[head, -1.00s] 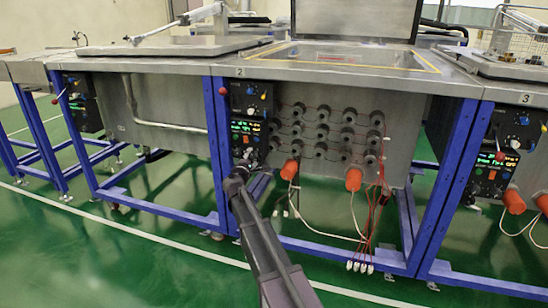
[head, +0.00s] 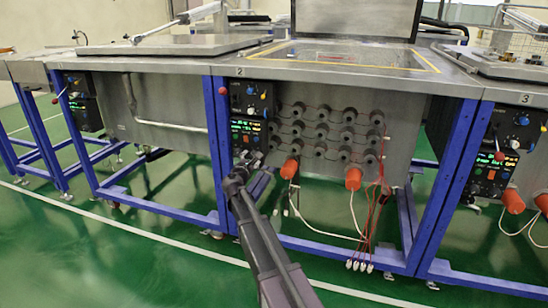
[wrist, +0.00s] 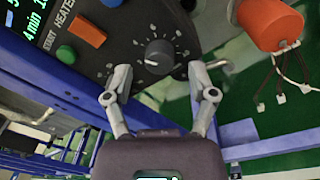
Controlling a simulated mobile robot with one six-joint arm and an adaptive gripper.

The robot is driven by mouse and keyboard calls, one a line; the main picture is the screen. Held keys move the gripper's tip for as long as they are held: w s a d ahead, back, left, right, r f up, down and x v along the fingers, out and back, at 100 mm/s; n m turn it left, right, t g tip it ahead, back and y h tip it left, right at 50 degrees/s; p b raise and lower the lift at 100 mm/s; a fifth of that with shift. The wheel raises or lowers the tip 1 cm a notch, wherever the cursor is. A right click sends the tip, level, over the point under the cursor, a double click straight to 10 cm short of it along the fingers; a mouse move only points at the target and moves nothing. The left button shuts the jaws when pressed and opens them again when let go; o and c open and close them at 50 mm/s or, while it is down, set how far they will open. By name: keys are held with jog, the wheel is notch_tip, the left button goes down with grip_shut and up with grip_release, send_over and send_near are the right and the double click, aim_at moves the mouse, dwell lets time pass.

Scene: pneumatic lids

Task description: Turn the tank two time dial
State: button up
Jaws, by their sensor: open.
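Tank two's control panel (head: 249,113) is on the front left of the middle tank, under the number 2. In the wrist view, a black round dial (wrist: 160,56) with a white pointer line and white marks around it sits on this panel. My gripper (wrist: 161,84) is open and empty, its fingertips just short of the dial, one to each side. I cannot tell whether they touch the panel. In the head view my gripper (head: 247,164) is at the panel's lower end and hides the dial.
Beside the dial are a green button (wrist: 66,54), an orange switch (wrist: 88,31) and a blue knob (wrist: 112,2). An orange cap (wrist: 270,24) with hanging wires is close to the right. A blue frame post (head: 215,150) stands left of the panel.

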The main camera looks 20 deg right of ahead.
jog(key=v, duration=1.3)
jog(key=s+d+r+m+g+y+p, duration=0.1)
jog(key=s+d+r+m+g+p, duration=0.3)
jog(key=p, duration=1)
jog(key=s+d+r+m+g+y+p, duration=0.1)
jog(key=s+d+r+m+g+p, duration=0.3)
jog(key=s+r+m+p, duration=0.6)
jog(key=s+g+p, duration=0.1)
jog(key=g+p, duration=0.1)
jog(key=p, duration=0.1)
jog(key=shift+s+m+y+p, duration=0.3)
jog(key=shift+m+p, duration=0.05)
jog(key=shift+m, duration=0.05)
jog(key=shift+r, duration=0.1)
dwell(0.4)
jog(key=s+a+f+m+g+y, duration=0.3)
jog(key=s+m+y, duration=0.1)
jog(key=s, duration=0.3)
jog(key=s+a+f+m+g+y, duration=0.2)
jog(key=s+a+m+y, duration=0.1)
jog(key=s, duration=0.4)
notch_tip(320, 180, up, 22)
jog(key=p, duration=2.1)
jog(key=shift+f+p, duration=0.2)
jog(key=shift+p, duration=0.2)
